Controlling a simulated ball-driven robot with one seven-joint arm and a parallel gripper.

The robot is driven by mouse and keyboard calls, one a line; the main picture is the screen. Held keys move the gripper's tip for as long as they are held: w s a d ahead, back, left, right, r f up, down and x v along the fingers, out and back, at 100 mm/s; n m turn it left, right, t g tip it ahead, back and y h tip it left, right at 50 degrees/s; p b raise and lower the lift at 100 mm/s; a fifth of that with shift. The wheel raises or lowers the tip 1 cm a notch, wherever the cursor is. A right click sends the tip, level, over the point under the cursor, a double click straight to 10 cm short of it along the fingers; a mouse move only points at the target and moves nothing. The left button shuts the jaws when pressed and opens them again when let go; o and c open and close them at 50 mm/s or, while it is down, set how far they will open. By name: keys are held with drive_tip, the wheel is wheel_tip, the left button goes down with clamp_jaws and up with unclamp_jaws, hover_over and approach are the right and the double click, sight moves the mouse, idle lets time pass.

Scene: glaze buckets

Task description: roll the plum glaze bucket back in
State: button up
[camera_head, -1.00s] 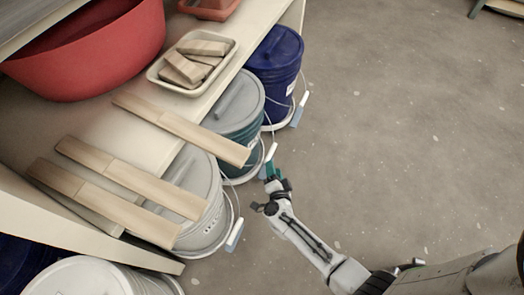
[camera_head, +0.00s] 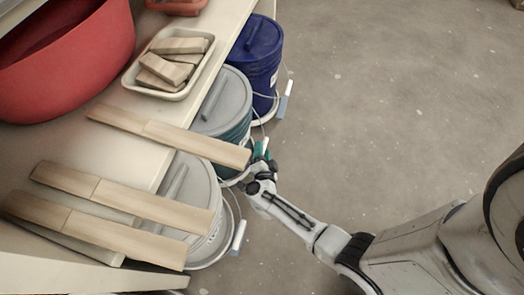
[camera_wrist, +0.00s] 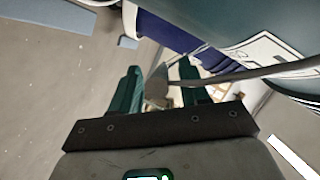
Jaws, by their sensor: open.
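No bucket in view is clearly plum. A dark blue bucket (camera_head: 256,60) stands farthest, a teal bucket (camera_head: 213,108) with a grey lid is in the middle, and a pale grey bucket (camera_head: 197,195) is nearest; all are partly under the shelf. My gripper (camera_head: 263,154) is at the teal bucket's outer side, beside its wire handle. In the wrist view my open green fingers (camera_wrist: 160,68) point past the teal bucket's wall (camera_wrist: 235,22) and label. A wire (camera_wrist: 245,76) runs toward the space between the fingers; whether it is between them I cannot tell. The blue bucket (camera_wrist: 165,33) shows beyond.
The shelf (camera_head: 130,140) above the buckets carries a red basin (camera_head: 62,60), a tray (camera_head: 140,88) of wood pieces and long boards (camera_head: 165,135) jutting over the buckets. The handles' white grips (camera_head: 239,236) stick out toward the floor. Open concrete floor (camera_head: 400,90) lies to the right.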

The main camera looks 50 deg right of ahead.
drive_tip(key=shift+w+d+f, duration=0.15)
drive_tip(key=shift+w+d, duration=0.25)
drive_tip(key=shift+d, duration=0.1)
clamp_jaws()
idle(0.3)
